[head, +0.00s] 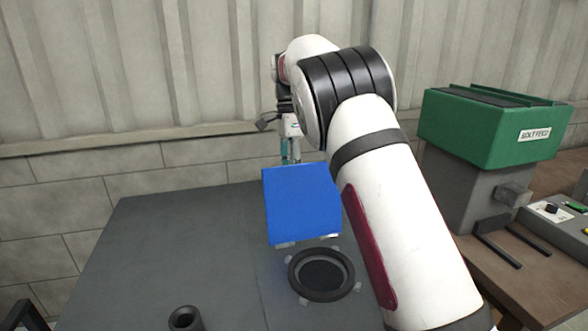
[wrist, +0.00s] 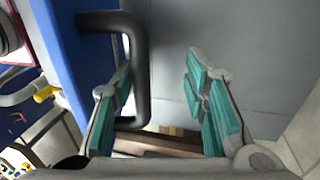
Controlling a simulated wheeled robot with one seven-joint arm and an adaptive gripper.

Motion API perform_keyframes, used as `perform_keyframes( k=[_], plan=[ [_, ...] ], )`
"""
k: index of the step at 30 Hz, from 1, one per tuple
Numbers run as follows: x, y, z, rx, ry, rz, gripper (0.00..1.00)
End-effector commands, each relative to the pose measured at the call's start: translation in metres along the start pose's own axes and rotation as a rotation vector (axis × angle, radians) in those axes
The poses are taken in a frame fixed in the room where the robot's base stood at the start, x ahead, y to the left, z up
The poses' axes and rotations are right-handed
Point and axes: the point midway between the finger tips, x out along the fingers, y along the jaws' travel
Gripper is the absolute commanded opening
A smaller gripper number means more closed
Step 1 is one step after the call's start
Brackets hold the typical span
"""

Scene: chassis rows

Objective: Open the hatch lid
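The blue hatch lid (head: 302,205) stands raised at a steep angle on the dark grey bench, behind a round black-rimmed ring (head: 321,274). In the wrist view, the lid's blue face (wrist: 75,60) is at left, with a black U-shaped handle (wrist: 141,75) on it. My gripper (wrist: 160,65) is open with teal finger pads. Its left finger is inside the handle loop, between bar and lid; its right finger is outside, clear of the bar. In the head view, my gripper (head: 290,150) is behind the lid's top edge, partly hidden by lid and arm.
The grey bench top (head: 170,245) is clear at left, apart from a short black tube (head: 185,318) at the front. A green-topped machine (head: 490,130) stands at right beside a control box (head: 560,215). A panelled wall (head: 120,70) rises behind the bench.

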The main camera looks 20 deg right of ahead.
Motion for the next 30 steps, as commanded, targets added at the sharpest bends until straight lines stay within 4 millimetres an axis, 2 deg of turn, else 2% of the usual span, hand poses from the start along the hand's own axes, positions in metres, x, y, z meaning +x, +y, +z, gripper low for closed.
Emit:
perform_keyframes(
  k=[7,18,30],
  plan=[
    [-0.015,-0.002,-0.001,0.000,0.002,-0.012,0.33],
    [-0.058,-0.003,0.000,0.000,0.001,-0.007,0.33],
    [-0.074,-0.001,0.000,0.000,0.000,-0.001,0.33]
  ],
)
